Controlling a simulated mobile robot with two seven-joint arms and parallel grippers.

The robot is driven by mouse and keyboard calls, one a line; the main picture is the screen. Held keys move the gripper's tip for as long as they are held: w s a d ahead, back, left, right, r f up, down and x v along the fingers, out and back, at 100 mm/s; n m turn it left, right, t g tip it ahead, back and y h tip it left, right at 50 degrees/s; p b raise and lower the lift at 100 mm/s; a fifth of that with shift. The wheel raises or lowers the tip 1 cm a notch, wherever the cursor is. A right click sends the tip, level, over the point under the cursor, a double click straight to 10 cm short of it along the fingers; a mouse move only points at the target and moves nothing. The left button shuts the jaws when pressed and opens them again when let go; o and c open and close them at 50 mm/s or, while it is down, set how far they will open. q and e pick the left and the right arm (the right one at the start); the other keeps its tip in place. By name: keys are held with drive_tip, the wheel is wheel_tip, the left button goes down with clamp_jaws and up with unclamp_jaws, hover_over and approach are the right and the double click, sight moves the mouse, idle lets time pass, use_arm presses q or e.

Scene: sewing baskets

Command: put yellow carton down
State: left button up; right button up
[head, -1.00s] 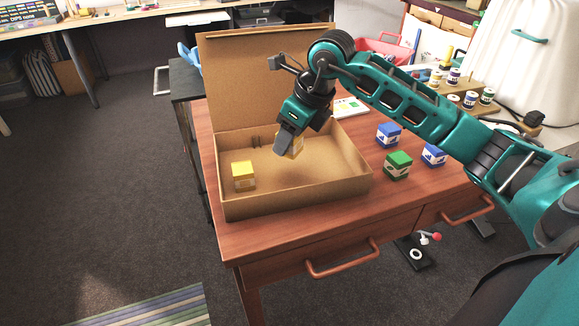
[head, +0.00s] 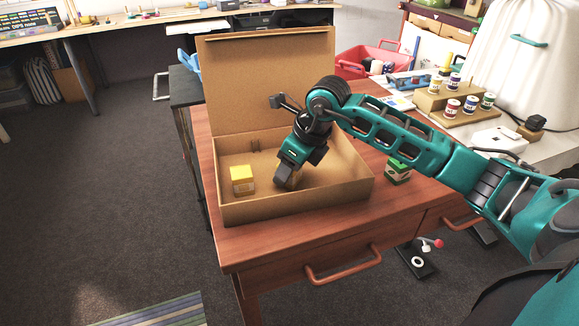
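I cannot tell whether that carton touches the floor. Another yellow carton (head: 242,181) stands upright in the box's left part, apart from the gripper. My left gripper is not in view.
The box's raised lid (head: 265,80) stands behind the gripper. A green carton (head: 398,171) sits on the wooden table (head: 245,255) right of the box, partly under my arm. Spools (head: 453,107) stand on a wooden rack at the right. The box floor between the cartons is clear.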

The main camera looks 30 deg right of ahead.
drive_tip(key=o, duration=0.4)
drive_tip(key=shift+r, duration=0.15)
drive_tip(key=p+v, duration=0.2)
drive_tip(key=v, duration=1)
